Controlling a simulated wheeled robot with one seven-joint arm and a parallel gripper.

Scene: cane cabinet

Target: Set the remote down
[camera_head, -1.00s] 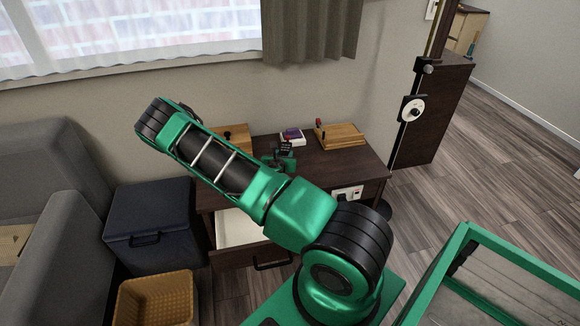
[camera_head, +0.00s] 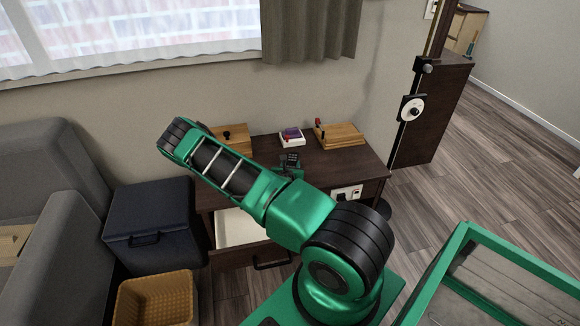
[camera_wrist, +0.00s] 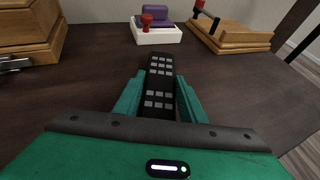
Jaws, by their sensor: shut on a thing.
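A dark remote (camera_wrist: 158,82) with rows of grey buttons is between the green fingers of my gripper (camera_wrist: 158,100), which is shut on it. Its far end points away from me, toward the back of the dark brown desk top (camera_wrist: 90,75). In the head view the remote (camera_head: 291,158) shows as a small dark shape above the desk top (camera_head: 340,168), at the tip of my gripper (camera_head: 290,170), which my arm partly hides. I cannot tell whether the remote touches the surface.
A white tray (camera_wrist: 158,37) with a purple and a red item stands behind the remote. Wooden boards (camera_wrist: 228,38) lie at the back right, and a wooden box (camera_wrist: 30,35) stands at the left. An open drawer (camera_head: 240,230) is below. Desk beside the remote is clear.

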